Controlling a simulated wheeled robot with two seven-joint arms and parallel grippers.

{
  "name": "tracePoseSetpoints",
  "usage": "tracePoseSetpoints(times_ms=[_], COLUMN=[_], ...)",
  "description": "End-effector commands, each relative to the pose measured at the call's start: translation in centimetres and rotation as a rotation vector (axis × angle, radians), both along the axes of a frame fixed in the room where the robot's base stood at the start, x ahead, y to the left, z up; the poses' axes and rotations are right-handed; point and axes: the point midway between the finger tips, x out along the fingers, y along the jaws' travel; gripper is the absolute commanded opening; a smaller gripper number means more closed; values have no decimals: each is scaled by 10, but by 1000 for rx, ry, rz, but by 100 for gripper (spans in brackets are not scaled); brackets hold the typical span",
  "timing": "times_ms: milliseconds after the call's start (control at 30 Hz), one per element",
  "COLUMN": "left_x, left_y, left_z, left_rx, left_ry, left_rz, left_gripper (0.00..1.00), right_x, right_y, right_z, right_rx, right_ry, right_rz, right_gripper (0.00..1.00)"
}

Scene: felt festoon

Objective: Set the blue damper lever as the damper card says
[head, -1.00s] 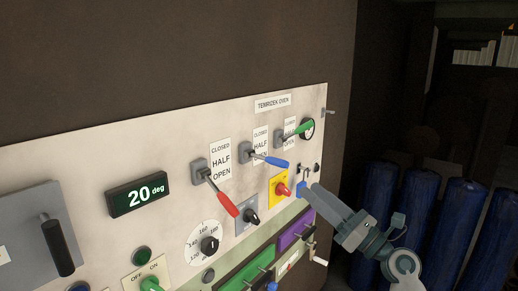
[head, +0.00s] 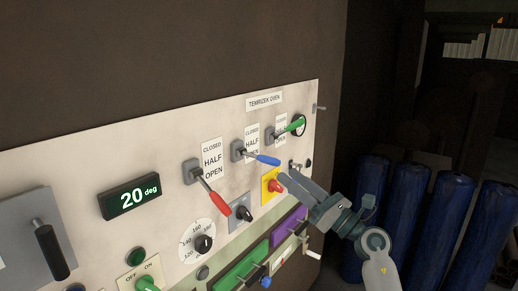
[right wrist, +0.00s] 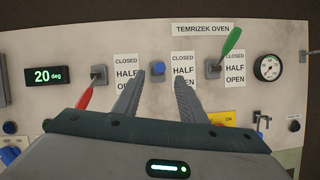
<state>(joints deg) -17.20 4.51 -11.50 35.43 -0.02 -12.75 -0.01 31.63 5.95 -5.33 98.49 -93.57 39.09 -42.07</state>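The blue damper lever (head: 266,159) sticks out from its grey mount between the red and green levers, with its handle roughly level. In the right wrist view its round end (right wrist: 157,68) shows between the two fingers, about level with HALF on the placard (right wrist: 183,72) to its right. My right gripper (head: 284,176) is open and empty, just below and right of the handle in the head view, seemingly apart from it. I cannot make out a damper card. My left gripper is not in view.
The red lever (head: 212,195) points down and the green lever (head: 290,128) points up on either side. A red knob on a yellow plate (head: 268,198) lies below the blue lever. A dial gauge (right wrist: 269,67) is at the right. Blue cylinders (head: 415,215) stand right of the panel.

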Motion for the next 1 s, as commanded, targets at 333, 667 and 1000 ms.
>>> tracePoseSetpoints(times_ms=[333,667,1000], left_x=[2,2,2], left_y=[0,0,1], left_z=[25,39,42], left_rx=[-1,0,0], left_ry=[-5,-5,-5], left_rz=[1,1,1], left_gripper=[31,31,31], right_x=[38,69,77], right_y=[46,80,91], right_z=[28,45,48], right_rx=[2,2,-1], right_ry=[2,2,1], right_rz=[3,2,2], right_gripper=[38,38,38])
